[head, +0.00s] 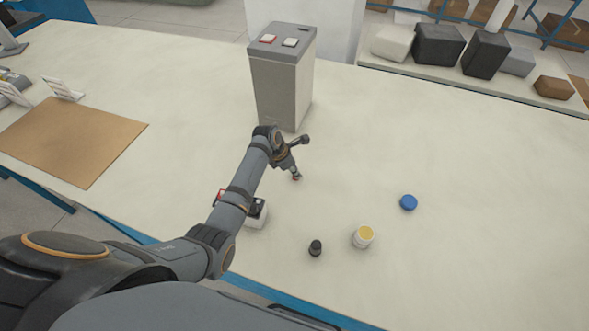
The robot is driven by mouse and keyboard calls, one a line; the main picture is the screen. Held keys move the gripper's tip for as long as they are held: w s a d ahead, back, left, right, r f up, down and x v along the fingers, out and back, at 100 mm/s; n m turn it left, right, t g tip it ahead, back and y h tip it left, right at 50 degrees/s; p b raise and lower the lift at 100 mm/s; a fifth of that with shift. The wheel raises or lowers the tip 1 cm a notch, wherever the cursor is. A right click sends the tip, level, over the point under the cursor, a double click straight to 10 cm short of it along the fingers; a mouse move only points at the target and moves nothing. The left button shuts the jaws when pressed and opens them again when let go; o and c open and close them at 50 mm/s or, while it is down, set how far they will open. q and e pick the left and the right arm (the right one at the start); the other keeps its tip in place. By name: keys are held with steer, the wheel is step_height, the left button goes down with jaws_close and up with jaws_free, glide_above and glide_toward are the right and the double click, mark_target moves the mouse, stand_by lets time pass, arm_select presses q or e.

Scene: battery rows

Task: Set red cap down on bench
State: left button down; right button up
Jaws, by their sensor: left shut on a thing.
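My left gripper (294,170) is low over the bench (460,180), in front of the tall grey box. It is shut on the small red cap (297,178), of which only a little red shows at the fingertips. I cannot tell whether the cap touches the bench. My right gripper is not in view.
A tall grey box (282,85) with a red and a white pad on top stands behind the gripper. A brown mat (75,135) lies left.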

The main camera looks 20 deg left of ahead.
arm_select(q)
steer(key=shift+f, duration=0.15)
steer(key=shift+f, duration=0.1)
steer(key=c, duration=1.5)
jaws_free()
steer(key=o, duration=0.3)
steer(key=shift+o, duration=0.2)
steer(key=v, duration=1.2)
